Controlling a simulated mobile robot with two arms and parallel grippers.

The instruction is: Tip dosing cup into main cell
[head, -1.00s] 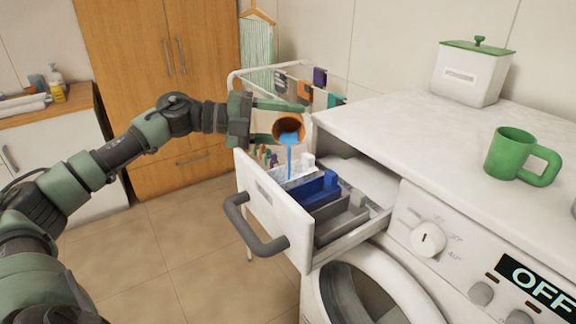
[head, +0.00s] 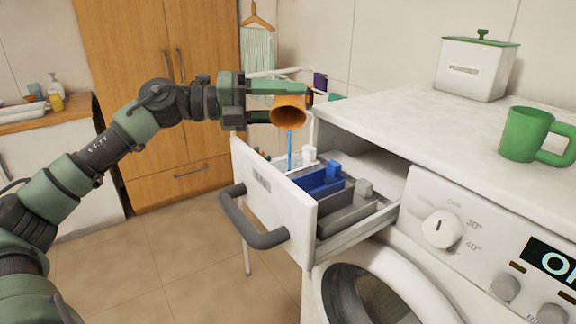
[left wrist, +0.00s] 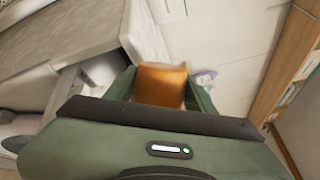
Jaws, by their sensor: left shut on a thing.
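My left gripper (head: 276,101) is shut on the orange dosing cup (head: 288,112). It holds the cup tilted, mouth down and toward the camera, above the open detergent drawer (head: 272,190). A thin stream of blue liquid (head: 290,150) falls from the cup's lip into the drawer's far white compartment (head: 300,169). The drawer also has a blue compartment (head: 320,181) in the middle and a grey compartment (head: 345,215) nearest the camera. The floor of the white compartment is mostly hidden behind the drawer front. In the left wrist view the cup (left wrist: 161,84) sits between the fingers. My right gripper is not in view.
The drawer's grey handle (head: 252,222) sticks out toward the floor. The washer top (head: 420,130) carries a green mug (head: 527,135) and a white box with a green lid (head: 474,70). A drying rack stands behind the drawer.

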